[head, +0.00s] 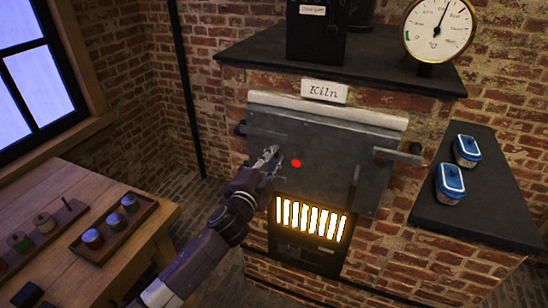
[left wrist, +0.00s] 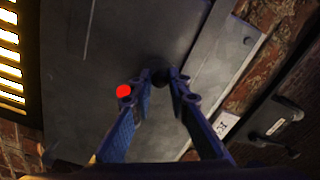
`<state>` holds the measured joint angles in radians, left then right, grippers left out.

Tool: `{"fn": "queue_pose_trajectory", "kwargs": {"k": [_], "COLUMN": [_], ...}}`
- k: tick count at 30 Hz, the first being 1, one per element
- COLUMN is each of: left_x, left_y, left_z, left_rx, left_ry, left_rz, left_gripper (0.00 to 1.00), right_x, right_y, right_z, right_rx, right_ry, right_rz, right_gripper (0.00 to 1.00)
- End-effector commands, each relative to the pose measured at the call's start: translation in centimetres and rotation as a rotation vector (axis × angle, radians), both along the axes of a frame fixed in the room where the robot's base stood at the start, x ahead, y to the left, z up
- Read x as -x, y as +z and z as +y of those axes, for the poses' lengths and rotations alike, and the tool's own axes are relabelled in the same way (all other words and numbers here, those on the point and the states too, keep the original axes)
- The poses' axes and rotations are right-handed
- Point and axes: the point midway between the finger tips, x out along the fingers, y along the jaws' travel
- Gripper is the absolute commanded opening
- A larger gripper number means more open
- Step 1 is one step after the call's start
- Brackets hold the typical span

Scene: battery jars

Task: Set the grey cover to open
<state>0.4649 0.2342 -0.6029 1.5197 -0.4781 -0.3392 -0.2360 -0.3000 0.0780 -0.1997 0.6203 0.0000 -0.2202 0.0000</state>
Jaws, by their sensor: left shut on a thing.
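The grey cover (head: 325,150) is a broad flat metal plate on the front of the brick kiln, under the "Kiln" label. It hangs over the kiln front above a glowing grate. A red dot marks its face. My left gripper (head: 268,158) is at the cover's left part, beside the red dot. In the left wrist view my left gripper (left wrist: 163,78) has its fingertips closed around a small dark knob (left wrist: 158,68) against the grey cover (left wrist: 100,50). The gripper partly hides the knob. My right gripper is not in view.
A grey bar handle (head: 400,155) juts out at the cover's right. The glowing grate (head: 310,222) lies below. Two blue-lidded jars stand on the dark right ledge (head: 480,210). A wooden table (head: 60,260) with a tray of small jars (head: 110,228) stands at the left.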

Motion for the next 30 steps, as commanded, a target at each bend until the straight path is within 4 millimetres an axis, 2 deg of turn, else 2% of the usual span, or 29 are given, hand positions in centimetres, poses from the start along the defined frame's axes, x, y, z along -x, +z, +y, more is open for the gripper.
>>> {"fn": "queue_pose_trajectory", "kwargs": {"k": [1, 6, 17, 23, 30], "left_x": [0.0, 0.0, 0.4, 3.0, 7.6], "left_y": [0.0, 0.0, 0.0, -0.1, -0.2], "left_z": [0.0, 0.0, 0.1, 1.0, 2.5], "left_rx": [0.0, 0.001, 0.001, 0.001, -0.001], "left_ry": [0.0, 0.0, 0.0, -0.001, 0.0], "left_rz": [0.0, 0.0, 0.0, 0.001, 0.003], "left_gripper": [0.17, 0.34, 0.34, 0.34, 0.34], "right_x": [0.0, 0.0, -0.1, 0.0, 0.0], "right_y": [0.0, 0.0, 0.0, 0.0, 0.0], "right_z": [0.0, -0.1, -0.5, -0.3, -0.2], "right_rx": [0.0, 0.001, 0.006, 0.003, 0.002], "right_ry": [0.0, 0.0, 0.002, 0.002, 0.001], "right_rz": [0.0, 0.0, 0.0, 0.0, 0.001], "right_gripper": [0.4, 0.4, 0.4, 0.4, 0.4]}}
